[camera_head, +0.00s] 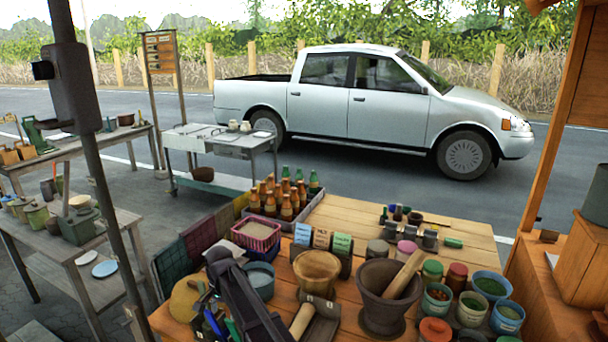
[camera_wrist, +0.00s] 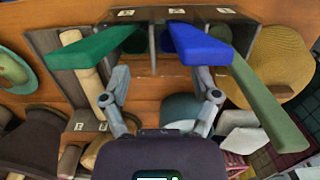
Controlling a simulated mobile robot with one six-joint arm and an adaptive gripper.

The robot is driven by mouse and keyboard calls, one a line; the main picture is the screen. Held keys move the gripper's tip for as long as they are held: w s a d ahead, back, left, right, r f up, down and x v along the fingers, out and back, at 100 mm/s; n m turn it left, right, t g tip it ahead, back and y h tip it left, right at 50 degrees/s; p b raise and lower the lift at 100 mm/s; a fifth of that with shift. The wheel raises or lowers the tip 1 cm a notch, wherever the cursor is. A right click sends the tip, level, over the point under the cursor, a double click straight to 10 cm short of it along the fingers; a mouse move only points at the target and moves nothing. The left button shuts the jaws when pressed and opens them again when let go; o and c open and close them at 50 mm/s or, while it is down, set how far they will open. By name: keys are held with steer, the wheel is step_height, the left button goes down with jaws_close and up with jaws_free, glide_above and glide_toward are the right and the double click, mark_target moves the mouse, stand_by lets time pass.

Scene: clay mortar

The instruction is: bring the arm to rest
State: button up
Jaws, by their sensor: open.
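My gripper (camera_head: 222,322) is at the lower left of the head view, low over the front left of the wooden counter (camera_head: 462,236). My dark arm reaches down to it. In the wrist view, my gripper (camera_wrist: 152,48) has its two grey fingers apart, with green at the left tip and blue at the right tip. I see nothing held between them. A wooden holder with small labels (camera_wrist: 150,14) lies behind the fingertips. The dark clay mortar (camera_head: 380,312) stands on the counter, right of my arm, with a light wooden pestle (camera_head: 405,272) leaning in it.
A wooden bowl (camera_head: 318,272) stands between arm and mortar. Several paint pots (camera_head: 471,310) crowd the right. Bottles (camera_head: 287,202) and a pink basket (camera_head: 256,236) stand behind. A yellow round thing (camera_wrist: 275,65) lies beside my gripper.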

steer(key=s+d+n, duration=0.2)
steer(key=d, duration=2.3)
steer(key=s+d+n, duration=0.1)
steer(key=s+d, duration=0.4)
steer(key=d, duration=0.4)
steer(key=s+d+n, duration=0.1)
steer(key=s+d, duration=0.5)
steer(key=d, duration=0.2)
steer(key=shift+s+d+t, duration=0.15)
steer(key=shift+d+t, duration=0.15)
steer(key=shift+d, duration=0.05)
